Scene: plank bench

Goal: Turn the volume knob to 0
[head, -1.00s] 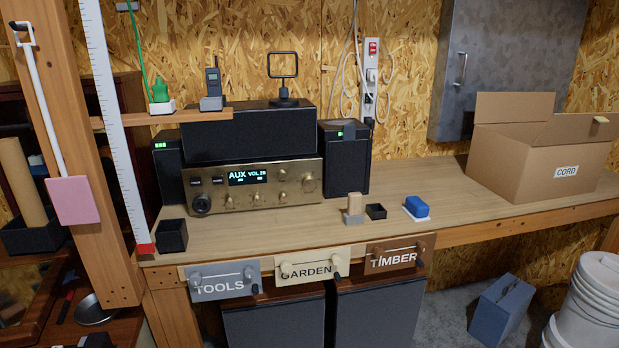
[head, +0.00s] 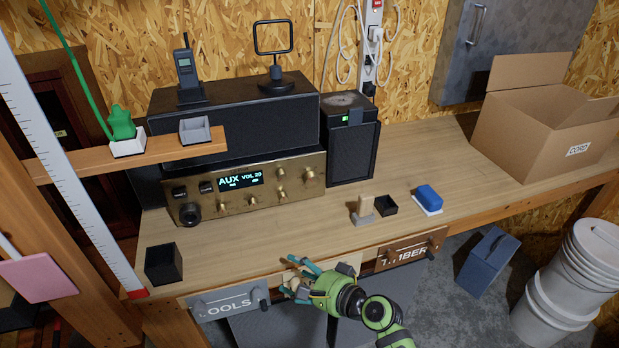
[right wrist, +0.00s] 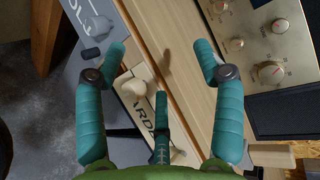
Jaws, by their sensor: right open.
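The brass-fronted receiver (head: 250,190) stands on the bench, its display (head: 241,180) reading AUX and what looks like VOL 29. I cannot read which is labelled volume. In the right wrist view a large brass knob (right wrist: 271,72) shows at right. My right gripper (head: 292,277) is open and empty at the bench's front edge, below and apart from the receiver; its fingers (right wrist: 160,55) are spread. My left gripper is out of view.
A shelf (head: 75,165) juts out at left. Bare bench lies before the receiver.

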